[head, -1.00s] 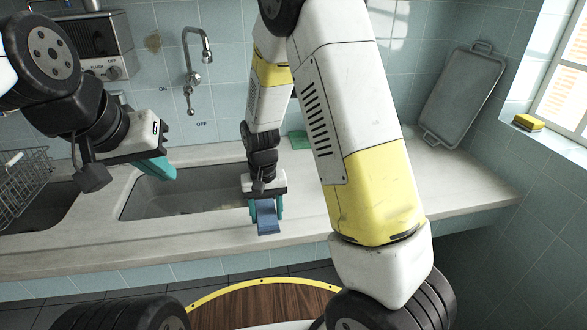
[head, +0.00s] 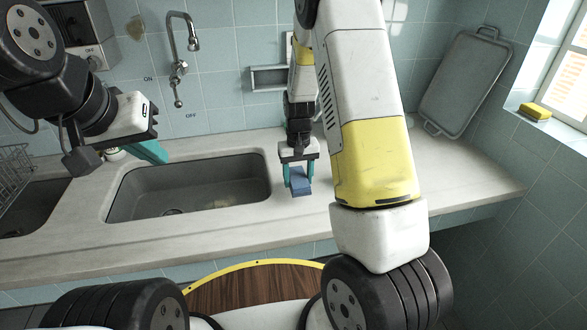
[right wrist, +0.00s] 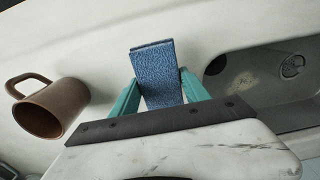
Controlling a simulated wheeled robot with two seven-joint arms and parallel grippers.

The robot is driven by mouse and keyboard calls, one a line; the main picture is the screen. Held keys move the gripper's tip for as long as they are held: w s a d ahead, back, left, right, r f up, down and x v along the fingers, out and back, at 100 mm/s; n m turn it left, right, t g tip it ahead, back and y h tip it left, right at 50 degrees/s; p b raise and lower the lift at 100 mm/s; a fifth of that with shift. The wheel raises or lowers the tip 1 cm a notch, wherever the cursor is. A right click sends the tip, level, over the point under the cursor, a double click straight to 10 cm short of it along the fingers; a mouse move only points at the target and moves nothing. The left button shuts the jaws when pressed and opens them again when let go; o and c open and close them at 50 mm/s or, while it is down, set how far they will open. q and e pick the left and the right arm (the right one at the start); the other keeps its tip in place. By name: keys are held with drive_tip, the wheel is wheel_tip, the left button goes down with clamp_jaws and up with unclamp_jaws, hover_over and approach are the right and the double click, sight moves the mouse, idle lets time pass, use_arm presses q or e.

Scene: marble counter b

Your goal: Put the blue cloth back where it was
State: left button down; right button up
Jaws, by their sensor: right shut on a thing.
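The blue cloth (head: 301,187) is a small folded piece pinched between the teal fingers of my right gripper (head: 298,184). It is over the counter, just right of the sink. The right wrist view shows the cloth (right wrist: 158,75) standing out between both fingers (right wrist: 162,95); I cannot tell whether it touches the counter. My left gripper (head: 148,150) is up at the left near the sink's left end, with no object seen in it. Its finger gap is not clear.
The sink basin (head: 128,203) is left of the cloth. A grey tray (head: 463,82) leans on the wall at right; a yellow sponge (head: 535,112) is on the sill. The right counter is mostly clear.

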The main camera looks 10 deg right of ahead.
sight(303, 175)
drive_tip(key=shift+w+d, duration=0.25)
drive_tip(key=shift+d, duration=0.2)
drive_tip(key=f, duration=0.3)
drive_tip(key=shift+w+d, duration=0.2)
drive_tip(key=shift+d, duration=0.15)
drive_tip(key=shift+f, duration=0.3)
drive_tip(key=shift+f, duration=0.15)
drive_tip(key=o, duration=1.4)
